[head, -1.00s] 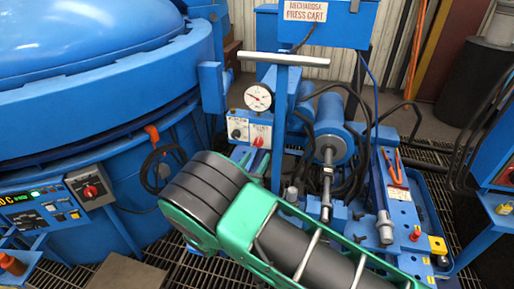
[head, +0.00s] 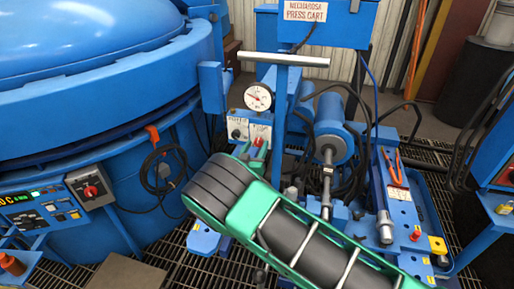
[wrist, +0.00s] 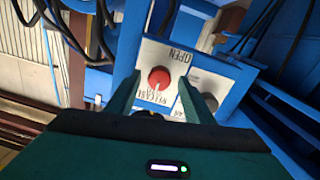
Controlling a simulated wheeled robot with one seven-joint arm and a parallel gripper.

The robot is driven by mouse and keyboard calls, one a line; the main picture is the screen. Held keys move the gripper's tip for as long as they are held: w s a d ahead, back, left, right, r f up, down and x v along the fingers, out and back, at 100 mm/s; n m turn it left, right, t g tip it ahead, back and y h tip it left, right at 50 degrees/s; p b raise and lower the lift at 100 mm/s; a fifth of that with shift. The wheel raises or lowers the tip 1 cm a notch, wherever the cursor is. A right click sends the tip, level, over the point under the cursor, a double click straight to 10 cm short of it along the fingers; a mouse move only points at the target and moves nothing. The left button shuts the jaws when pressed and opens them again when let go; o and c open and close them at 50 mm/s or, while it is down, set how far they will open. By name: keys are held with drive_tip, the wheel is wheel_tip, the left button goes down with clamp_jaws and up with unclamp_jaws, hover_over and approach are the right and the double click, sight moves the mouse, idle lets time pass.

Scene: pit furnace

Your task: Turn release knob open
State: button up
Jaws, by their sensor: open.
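The red release knob (wrist: 159,77) sits on a white plate (wrist: 183,57) marked RELEASE and OPEN, upside down in the wrist view. The knob has a pale pointer line. My gripper (wrist: 159,84) is open, with one finger to each side of the knob in the picture. I cannot tell whether either finger touches it. In the head view, a bit of red knob (head: 258,142) shows below the gauge, just above my gripper (head: 255,152), which partly covers the plate.
A dark knob (head: 237,133) is left of the red one in the head view. Above them are a gauge (head: 258,97) and a metal crossbar handle (head: 277,59) on a blue post. The blue furnace (head: 90,100) stands at left, a blue cylinder (head: 333,135) at right.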

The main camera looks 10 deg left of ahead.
drive_tip(key=shift+w, duration=0.2)
drive_tip(key=c, duration=1)
drive_tip(key=shift+c, duration=0.2)
